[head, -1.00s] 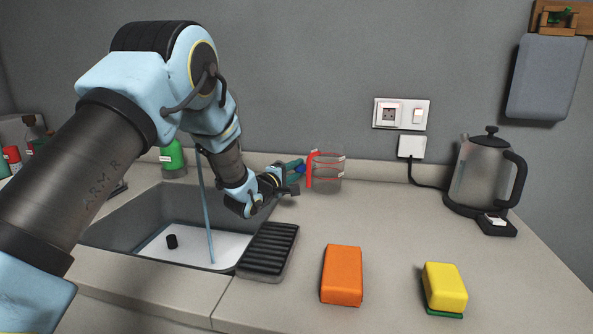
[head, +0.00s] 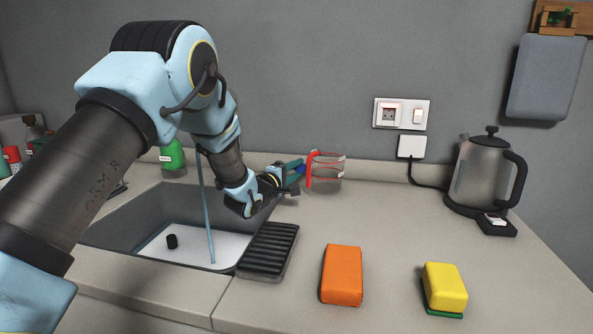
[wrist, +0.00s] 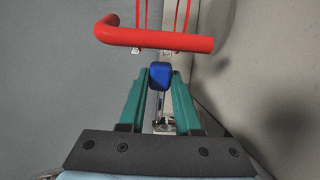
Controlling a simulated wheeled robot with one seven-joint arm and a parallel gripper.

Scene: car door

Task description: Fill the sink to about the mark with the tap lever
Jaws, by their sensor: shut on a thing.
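My gripper (head: 292,172) is at the back of the counter, right of the sink. In the wrist view its green fingers (wrist: 160,95) are closed around a blue knob (wrist: 160,75), which looks like the tip of the tap lever. The rest of the tap is hidden behind my arm. A thin blue stream of water (head: 206,208) falls into the grey sink (head: 135,215). I cannot tell the water depth, and no fill mark is discernible.
A clear jug (head: 328,174) with a red handle (wrist: 150,37) stands just beyond my fingertips. A black ribbed rack (head: 268,248) lies by the sink's right edge. An orange block (head: 342,275), a yellow sponge (head: 445,286) and a kettle (head: 482,175) stand farther right.

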